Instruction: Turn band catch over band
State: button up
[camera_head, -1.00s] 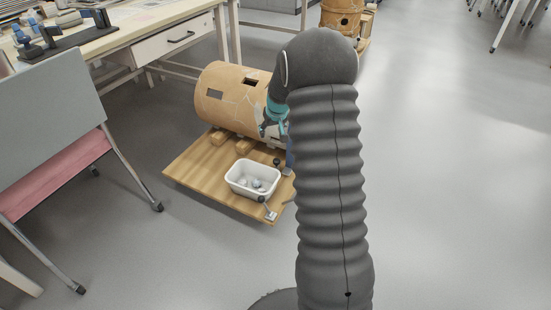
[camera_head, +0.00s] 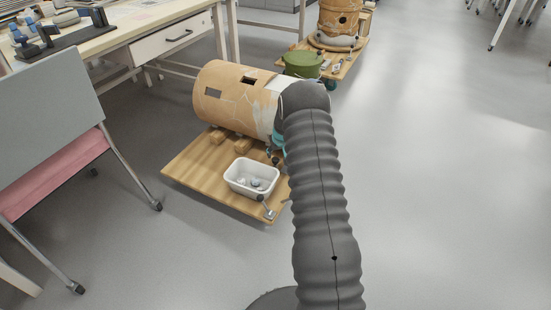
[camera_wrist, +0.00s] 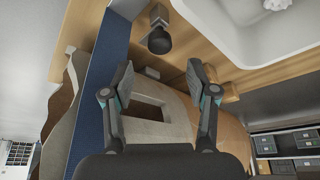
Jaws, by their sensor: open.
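The blue band (camera_wrist: 101,80) runs slantwise along the left of the wrist view, past the clay vessel and the wooden board. The band catch, a metal piece with a dark round knob (camera_wrist: 159,41), stands at the board beside the band, right of it in the picture; the knob does not lie across the band. My gripper (camera_wrist: 158,78) is open and empty, with the knob beyond and between its fingertips. The gripper also shows partly in the head view (camera_head: 276,150), near the vessel's right end, mostly hidden by my arm. The band is hidden there.
The clay vessel (camera_head: 232,100) lies on wooden blocks on the board (camera_head: 195,165). A white tub (camera_head: 240,185) with sherds and a second knobbed catch (camera_head: 266,210) sit at the board's front. A chair (camera_head: 60,120) and desk stand left. Floor at right is clear.

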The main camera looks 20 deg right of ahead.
aim_at(275, 158)
jog(key=shift+x, duration=2.9)
grip_shut()
